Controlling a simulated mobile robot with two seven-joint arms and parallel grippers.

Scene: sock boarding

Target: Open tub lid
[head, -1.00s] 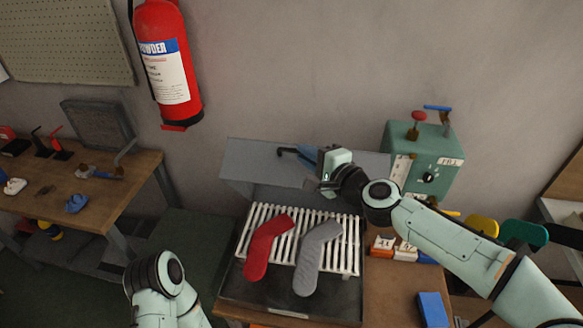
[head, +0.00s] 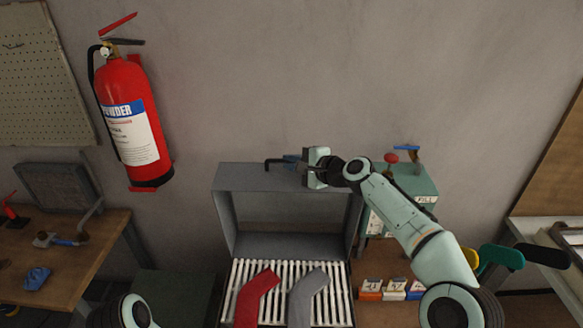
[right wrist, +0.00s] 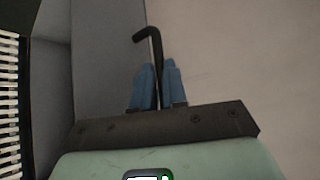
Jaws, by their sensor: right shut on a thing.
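The grey tub lid (head: 290,235) stands raised at the back of the tub, its hollow inside facing me in the head view. The lid's dark hooked handle (head: 274,162) sticks out at its top edge; it also shows in the right wrist view (right wrist: 148,34). My right gripper (head: 296,163) is shut on this handle, with its blue fingers (right wrist: 157,86) on either side of it. The tub's white slatted rack (head: 335,295) lies open below. A red sock (head: 256,297) and a grey sock (head: 307,298) lie on the rack. My left arm shows only at the bottom left; its gripper is out of view.
A green box (head: 415,183) with a red knob and blue lever stands right of the lid. Small orange and white blocks (head: 393,288) sit on the bench at right. A red fire extinguisher (head: 130,125) hangs on the wall at left.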

